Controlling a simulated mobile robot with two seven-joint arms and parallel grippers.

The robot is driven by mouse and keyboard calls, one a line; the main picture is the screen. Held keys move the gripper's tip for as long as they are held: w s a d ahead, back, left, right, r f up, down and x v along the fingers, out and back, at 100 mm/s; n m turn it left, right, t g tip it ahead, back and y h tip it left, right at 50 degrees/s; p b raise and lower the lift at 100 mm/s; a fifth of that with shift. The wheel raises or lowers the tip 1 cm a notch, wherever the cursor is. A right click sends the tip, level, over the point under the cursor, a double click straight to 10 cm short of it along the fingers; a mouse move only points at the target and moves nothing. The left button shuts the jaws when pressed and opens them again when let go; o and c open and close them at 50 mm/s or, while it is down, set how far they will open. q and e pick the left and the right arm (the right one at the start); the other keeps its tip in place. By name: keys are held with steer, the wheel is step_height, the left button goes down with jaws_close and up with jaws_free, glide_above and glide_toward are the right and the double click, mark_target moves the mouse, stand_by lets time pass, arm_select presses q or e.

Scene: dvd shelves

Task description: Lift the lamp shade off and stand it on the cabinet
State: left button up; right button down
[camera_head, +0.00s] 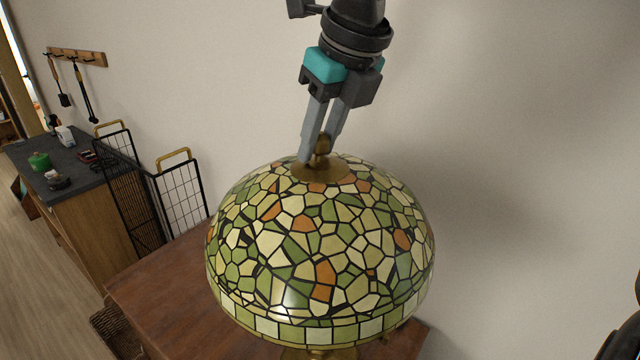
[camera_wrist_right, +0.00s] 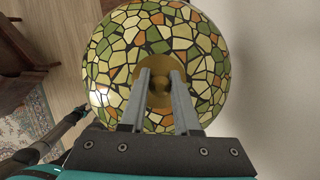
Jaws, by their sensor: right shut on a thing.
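The lamp shade (camera_head: 330,250) is a stained-glass dome in green, cream and orange with a brass cap and knob on top. It is over the wooden cabinet (camera_head: 160,285) in the head view. Part of a brass lamp base (camera_head: 318,352) shows under its rim; I cannot tell whether the shade rests on it. My right gripper (camera_head: 316,150) comes from above and is shut on the brass knob at the shade's top. The right wrist view shows its fingers (camera_wrist_right: 160,95) on both sides of the knob. My left gripper is not in view.
The wall is close behind the shade. A black wire rack (camera_head: 180,195) stands to the left. Beyond it is a dark-topped counter (camera_head: 75,180) with small items, including a green one (camera_head: 40,161). Bare cabinet top shows left of the shade.

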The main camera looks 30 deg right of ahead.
step_height(320, 180, up, 20)
steer(key=p, duration=0.5)
steer(key=shift+r, duration=0.15)
